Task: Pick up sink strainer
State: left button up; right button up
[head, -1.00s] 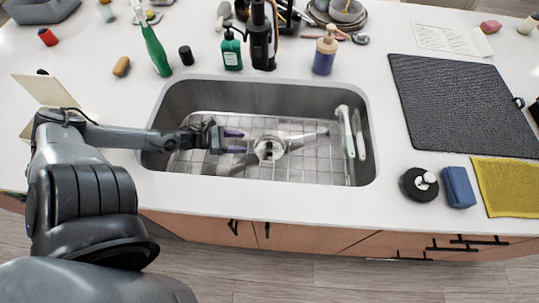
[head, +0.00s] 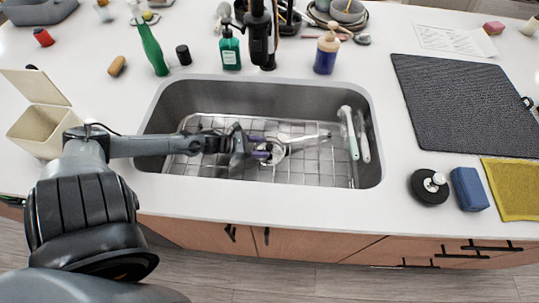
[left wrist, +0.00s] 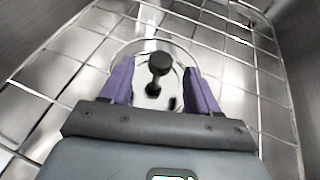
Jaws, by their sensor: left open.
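The sink strainer (head: 277,155) is a round metal piece low in the sink, over the wire rack. In the left wrist view the strainer (left wrist: 176,50) shows a clear or metal rim and a dark upright knob (left wrist: 158,64). My left gripper (head: 264,150) reaches into the sink from the left. Its purple fingers are open and stand on either side of the knob in the wrist view (left wrist: 157,74), apart from it. The fingers partly hide the strainer in the head view. My right gripper is not in view.
The sink walls (head: 215,98) surround my gripper. A silvery long piece (head: 304,138) lies right of the strainer. White-and-green handled utensils (head: 349,132) lean at the right wall. Bottles (head: 326,54) stand behind. A cream open box (head: 40,125) is left, near my arm.

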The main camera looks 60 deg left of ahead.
pick_arm(q)
jog(key=shift+w+d+f, duration=0.15)
jog(key=shift+w+f, duration=0.05)
jog(key=shift+w, duration=0.25)
jog(key=shift+c, duration=0.2)
grip_shut()
jog(key=shift+r, duration=0.1)
